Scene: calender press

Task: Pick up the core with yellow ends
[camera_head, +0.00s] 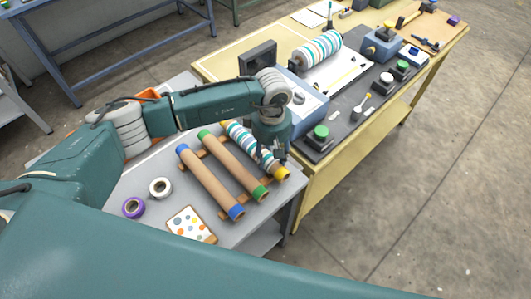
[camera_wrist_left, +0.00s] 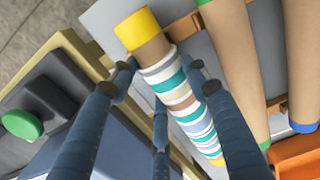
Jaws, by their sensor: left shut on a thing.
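The core with yellow ends (camera_head: 239,134) is wrapped in teal, white and tan stripes. It lies at the right of the wooden rack (camera_head: 173,183) on the grey cart, beside the other cores. My left gripper (camera_head: 270,158) comes down over it from above. In the left wrist view the fingers (camera_wrist_left: 164,72) are on both sides of the core (camera_wrist_left: 185,96), closed on it near one yellow end. I cannot tell whether the core is clear of the rack. My right gripper is not in view.
A green-ended core (camera_head: 232,166) and a blue-ended core (camera_head: 208,182) lie next to it on the rack. The yellow bench (camera_head: 322,180) with the press stands close on the right.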

